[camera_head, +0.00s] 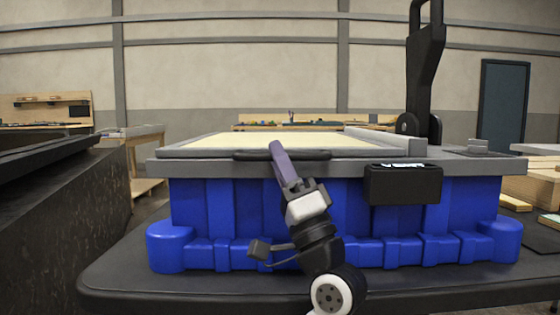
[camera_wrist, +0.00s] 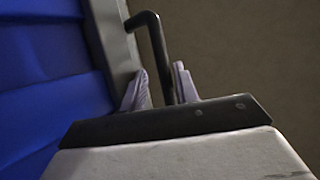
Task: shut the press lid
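The press has a blue base (camera_head: 400,215) and a grey top frame (camera_head: 480,165). A flat panel (camera_head: 270,142) with a cream face and grey rim lies level or nearly level on top; it looks like the lid, but I cannot tell whether a gap remains under it. A black bar handle (camera_head: 312,155) runs along the front edge. My gripper (camera_head: 280,160) is at this handle, its purple fingers pointing up. In the wrist view, the black handle (camera_wrist: 158,50) passes between the two spread fingertips (camera_wrist: 160,80). The gripper is open, with space beside the handle.
A tall black lever (camera_head: 424,75) stands upright at the press's right rear. A black box with a display (camera_head: 402,185) hangs on the front, right of my gripper. A dark block (camera_head: 65,190) stands close on the left. Workbenches (camera_head: 300,127) line the back.

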